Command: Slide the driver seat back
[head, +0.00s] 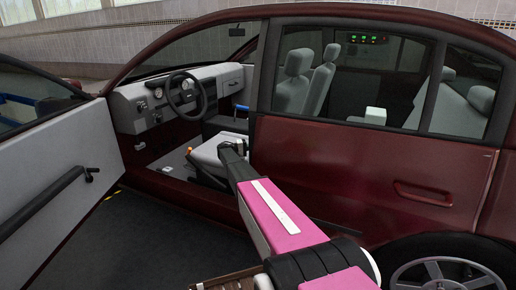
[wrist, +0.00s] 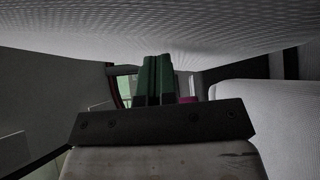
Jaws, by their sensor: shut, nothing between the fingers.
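The driver seat shows a light grey cushion (head: 207,157) inside the open front doorway of the dark red car, in the head view. A grey seat back (head: 294,82) rises behind it, seen through the rear side window. My arm reaches through the doorway to the cushion's near side; my gripper is not clearly seen there. In the wrist view, the green fingers of my gripper (wrist: 157,72) are together and hold nothing. A pale textured surface (wrist: 160,28), perhaps part of the seat, spans the view above them. I cannot tell whether the fingers touch it.
The open front door (head: 60,180) stands at the left, with a long dark handle. The steering wheel (head: 185,95) and dashboard (head: 130,105) are ahead of the seat. The closed rear door (head: 375,180) is at the right. Dark floor lies clear below the doorway.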

